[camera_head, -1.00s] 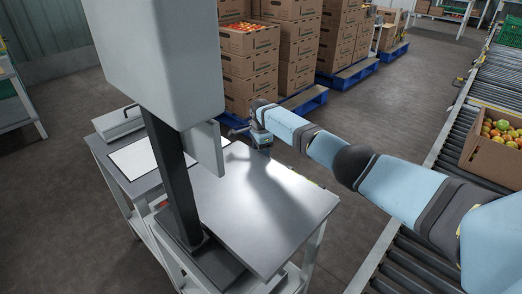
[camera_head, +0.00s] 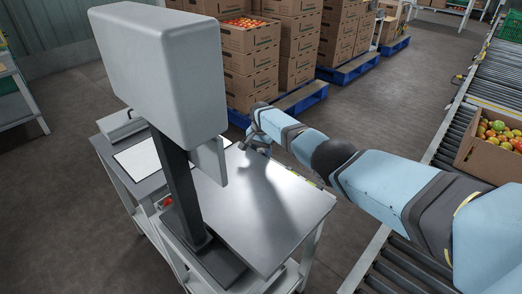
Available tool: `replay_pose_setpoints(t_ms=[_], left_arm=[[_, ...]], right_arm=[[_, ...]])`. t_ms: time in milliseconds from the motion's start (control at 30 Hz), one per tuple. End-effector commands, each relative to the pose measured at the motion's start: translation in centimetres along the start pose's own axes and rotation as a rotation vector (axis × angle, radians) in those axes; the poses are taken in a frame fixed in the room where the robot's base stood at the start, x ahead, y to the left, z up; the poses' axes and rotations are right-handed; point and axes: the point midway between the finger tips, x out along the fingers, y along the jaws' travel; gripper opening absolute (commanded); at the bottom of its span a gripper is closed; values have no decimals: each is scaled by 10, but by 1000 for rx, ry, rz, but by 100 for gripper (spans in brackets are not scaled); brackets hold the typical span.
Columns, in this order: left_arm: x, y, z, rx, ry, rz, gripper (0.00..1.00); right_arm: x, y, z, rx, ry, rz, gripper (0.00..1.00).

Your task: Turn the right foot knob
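The foot knob named in the task cannot be made out in this view. A grey machine (camera_head: 165,70) with a boxy head on a dark column (camera_head: 178,190) stands on the steel-topped bench (camera_head: 265,215). My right arm comes in from the right, and its gripper (camera_head: 248,146) is at the far edge of the bench top, just right of the grey plate on the machine. The gripper is small and partly turned away, so I cannot tell whether it is open or shut. My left gripper is not in view.
A white sheet (camera_head: 140,158) and a grey box (camera_head: 121,124) lie on the bench's left part. A red button (camera_head: 167,202) is by the column foot. A roller conveyor (camera_head: 440,150) with a tomato carton (camera_head: 490,158) runs along the right. Stacked cartons (camera_head: 251,62) stand behind.

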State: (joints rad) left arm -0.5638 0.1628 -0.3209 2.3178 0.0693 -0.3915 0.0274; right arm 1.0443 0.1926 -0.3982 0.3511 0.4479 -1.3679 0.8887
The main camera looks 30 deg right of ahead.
Motion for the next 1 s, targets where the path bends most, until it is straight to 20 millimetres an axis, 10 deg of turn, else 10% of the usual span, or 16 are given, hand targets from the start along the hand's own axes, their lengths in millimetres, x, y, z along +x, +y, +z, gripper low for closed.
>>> replay_pose_setpoints(t_ms=[967,1000], left_arm=[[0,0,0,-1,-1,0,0],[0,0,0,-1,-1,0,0]], right_arm=[[0,-1,0,-225,1,0,27],[0,-1,0,-225,1,0,55]])
